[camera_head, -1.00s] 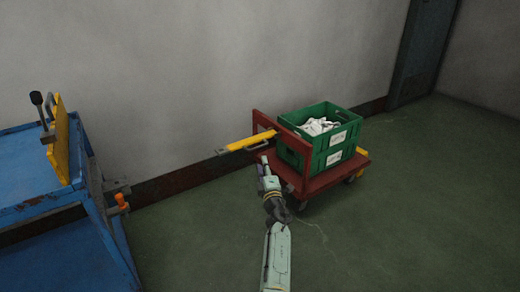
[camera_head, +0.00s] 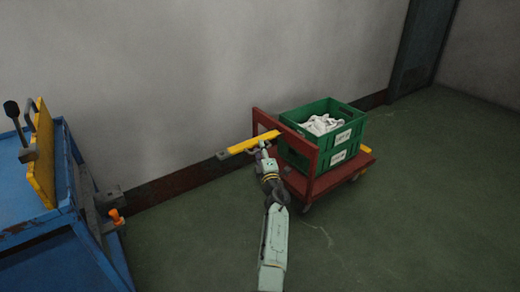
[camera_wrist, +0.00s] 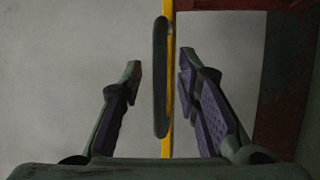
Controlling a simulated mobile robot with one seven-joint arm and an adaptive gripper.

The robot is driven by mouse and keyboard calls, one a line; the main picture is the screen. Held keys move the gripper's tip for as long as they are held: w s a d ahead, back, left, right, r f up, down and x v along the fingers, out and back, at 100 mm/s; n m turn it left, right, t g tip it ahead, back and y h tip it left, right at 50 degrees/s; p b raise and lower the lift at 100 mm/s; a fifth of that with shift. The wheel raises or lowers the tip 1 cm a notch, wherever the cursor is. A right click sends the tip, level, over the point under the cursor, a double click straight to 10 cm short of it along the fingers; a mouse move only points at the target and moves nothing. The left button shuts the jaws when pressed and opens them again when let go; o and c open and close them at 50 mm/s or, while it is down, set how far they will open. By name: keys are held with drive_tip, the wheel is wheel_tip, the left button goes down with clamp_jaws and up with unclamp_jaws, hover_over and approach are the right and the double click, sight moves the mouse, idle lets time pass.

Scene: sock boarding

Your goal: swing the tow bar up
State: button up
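The yellow tow bar (camera_head: 250,143) sticks out to the left from the red cart (camera_head: 318,180), roughly level, with a dark end piece (camera_head: 222,154). My gripper (camera_head: 264,148) is at the bar's near side in the head view. In the wrist view my gripper (camera_wrist: 160,80) is open, one finger on each side of the bar. A dark, long handle-like piece (camera_wrist: 160,75) stands between the fingers in front of the yellow bar (camera_wrist: 167,150). Gaps show on both sides, wider on the left; I see no finger contact.
A green crate (camera_head: 296,157) with white cloth (camera_head: 320,124) stands on the cart. A blue bench (camera_head: 62,215) with a yellow plate (camera_head: 41,155) and an orange knob (camera_head: 115,215) is at the left. The wall (camera_head: 180,70) is close behind the bar. Floor is clear at the right.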

clamp_jaws()
idle(0.8)
